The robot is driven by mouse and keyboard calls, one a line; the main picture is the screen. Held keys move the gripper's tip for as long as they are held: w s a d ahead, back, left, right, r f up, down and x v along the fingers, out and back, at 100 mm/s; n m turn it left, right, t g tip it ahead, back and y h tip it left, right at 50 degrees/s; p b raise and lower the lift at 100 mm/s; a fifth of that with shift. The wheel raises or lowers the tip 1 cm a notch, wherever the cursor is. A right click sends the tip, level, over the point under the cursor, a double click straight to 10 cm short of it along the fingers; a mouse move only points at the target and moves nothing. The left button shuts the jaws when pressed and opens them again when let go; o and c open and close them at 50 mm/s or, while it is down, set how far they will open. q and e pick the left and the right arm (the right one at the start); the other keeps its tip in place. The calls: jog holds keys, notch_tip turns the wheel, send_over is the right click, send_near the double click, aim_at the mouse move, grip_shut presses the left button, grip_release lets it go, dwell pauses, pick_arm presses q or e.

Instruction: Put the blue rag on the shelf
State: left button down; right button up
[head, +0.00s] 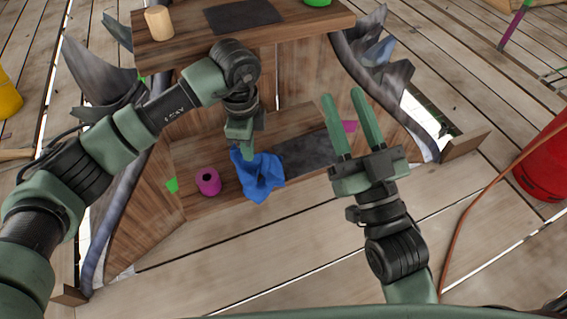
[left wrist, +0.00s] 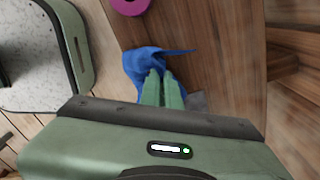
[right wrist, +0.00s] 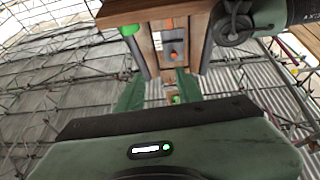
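The blue rag (head: 260,178) is crumpled at the front of the lower wooden shelf (head: 200,205), with part of it at or over the front edge. My left gripper (head: 243,150) points down at the rag's upper end. In the left wrist view its fingers (left wrist: 162,90) are close together with the blue rag (left wrist: 150,62) bunched at their tips, so it looks shut on the rag. My right gripper (head: 344,108) is open and empty, to the right of the shelf; its spread fingers (right wrist: 160,92) show in the right wrist view.
A magenta roll (head: 207,181) stands left of the rag, and a dark mat (head: 308,150) lies to its right. The upper board (head: 290,36) carries a wooden cylinder (head: 158,22) and another dark mat (head: 242,15). A red cylinder (head: 545,165) stands at far right.

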pick_arm(q)
jog(key=shift+w+a+f, duration=0.1)
jog(key=shift+w+f, duration=0.1)
jog(key=shift+f, duration=0.25)
pick_arm(e)
jog(key=shift+s+r+t+y, duration=0.15)
jog(key=shift+s+r+t, duration=0.35)
jog(key=shift+r, duration=0.2)
jog(key=shift+s+r+t+y, duration=0.15)
jog(key=shift+s+r+t, duration=0.3)
jog(key=shift+r, duration=0.25)
pick_arm(q)
jog(key=c, duration=0.9)
grip_release()
jog(key=shift+r, duration=0.1)
pick_arm(e)
jog(key=shift+w, duration=0.1)
pick_arm(q)
notch_tip(320, 180, up, 8)
jog(key=shift+f+p, duration=0.2)
jog(key=shift+p, duration=0.75)
pick_arm(e)
jog(key=w+f+g+h, duration=0.2)
jog(key=f+g, duration=0.4)
jog(key=f, duration=0.4)
jog(key=shift+w+d, duration=0.3)
jog(key=shift+w, duration=0.4)
